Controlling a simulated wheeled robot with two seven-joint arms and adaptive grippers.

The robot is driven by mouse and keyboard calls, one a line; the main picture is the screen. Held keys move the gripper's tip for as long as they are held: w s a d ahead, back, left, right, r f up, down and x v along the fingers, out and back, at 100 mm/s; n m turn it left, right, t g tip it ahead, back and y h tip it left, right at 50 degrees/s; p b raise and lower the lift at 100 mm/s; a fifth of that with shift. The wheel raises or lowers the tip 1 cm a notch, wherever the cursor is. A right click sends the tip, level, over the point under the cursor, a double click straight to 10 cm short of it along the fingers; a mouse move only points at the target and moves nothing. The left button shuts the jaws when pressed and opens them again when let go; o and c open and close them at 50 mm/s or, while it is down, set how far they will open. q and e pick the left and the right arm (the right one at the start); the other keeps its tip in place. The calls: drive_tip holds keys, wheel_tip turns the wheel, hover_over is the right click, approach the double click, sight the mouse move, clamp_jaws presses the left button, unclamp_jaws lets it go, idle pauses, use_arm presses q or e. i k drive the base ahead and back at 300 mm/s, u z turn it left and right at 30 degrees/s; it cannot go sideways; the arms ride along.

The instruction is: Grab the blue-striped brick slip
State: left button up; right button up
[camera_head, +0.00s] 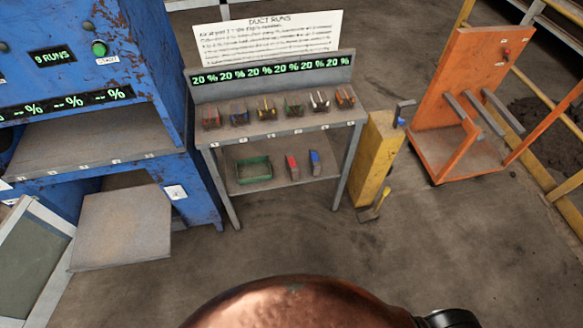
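A row of small dark-red pieces with differently coloured marks stands on the upper shelf of a grey rack (275,135), under a green "20 %" display. The piece with blue marks (239,114) is second from the left in that row. It is small, so I cannot make out its stripe clearly. A blue block (315,162) also lies on the lower shelf, beside a red block (292,167). Neither of my grippers is in view, and nothing is seen touching these pieces.
A green tray (254,174) sits on the lower shelf. A rusty blue machine (165,50) stands left of the rack. A yellow pillar (377,155) and an orange cart (460,90) stand to the right. The concrete floor (300,245) before the rack is clear.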

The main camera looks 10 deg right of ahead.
sight(313, 159)
drive_tip(key=z, duration=0.9)
drive_tip(key=k, duration=1.15)
drive_tip(key=z, duration=1.2)
drive_tip(key=i, duration=0.65)
drive_tip(key=u, duration=0.45)
drive_tip(key=i, duration=1.25)
drive_tip(key=u, duration=1.55)
drive_tip(key=i, duration=0.95)
drive_tip(key=u, duration=1.15)
